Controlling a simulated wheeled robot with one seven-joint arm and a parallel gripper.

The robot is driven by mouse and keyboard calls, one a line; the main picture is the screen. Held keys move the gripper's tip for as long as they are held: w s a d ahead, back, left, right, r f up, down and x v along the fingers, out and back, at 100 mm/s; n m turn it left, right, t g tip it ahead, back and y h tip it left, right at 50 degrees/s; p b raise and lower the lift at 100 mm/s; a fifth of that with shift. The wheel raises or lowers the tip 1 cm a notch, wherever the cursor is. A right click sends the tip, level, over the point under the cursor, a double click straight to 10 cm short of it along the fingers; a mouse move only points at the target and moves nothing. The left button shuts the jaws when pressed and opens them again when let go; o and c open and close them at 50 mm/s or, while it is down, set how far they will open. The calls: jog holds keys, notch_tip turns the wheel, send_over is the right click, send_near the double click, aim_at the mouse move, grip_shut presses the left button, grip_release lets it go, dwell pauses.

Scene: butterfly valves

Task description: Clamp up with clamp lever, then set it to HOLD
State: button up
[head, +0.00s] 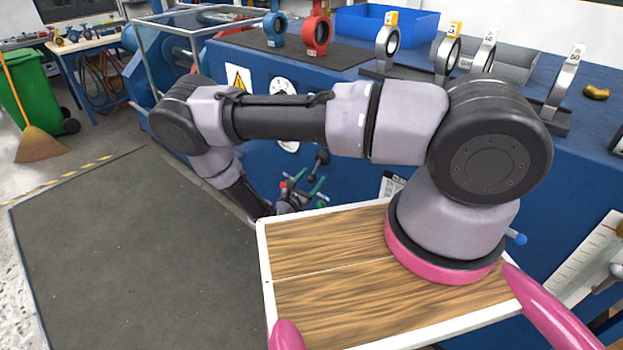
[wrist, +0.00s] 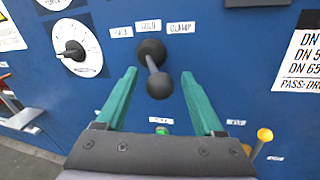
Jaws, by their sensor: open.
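The clamp lever (wrist: 154,68) is a black handle with a round knob on the blue panel. It leans toward me, slightly down and right in the wrist view. White labels above it read HOLD (wrist: 148,26) in the middle and CLAMP (wrist: 181,28) on the right; the left label is hard to read. In the head view the lever (head: 321,158) shows small on the bench front. My gripper (wrist: 158,75) is open, its green fingers on either side of the lever knob with gaps.
A white dial (wrist: 77,47) sits left of the lever. A yellow-knobbed lever (wrist: 264,135) is at lower right. A small green knob (wrist: 161,130) lies below, between the fingers. Valves (head: 317,30) stand on the blue bench. The dark floor mat (head: 130,250) is clear.

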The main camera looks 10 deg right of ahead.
jog(key=shift+w+d, duration=0.15)
jog(key=shift+c, duration=0.3)
grip_shut()
dwell(1.1)
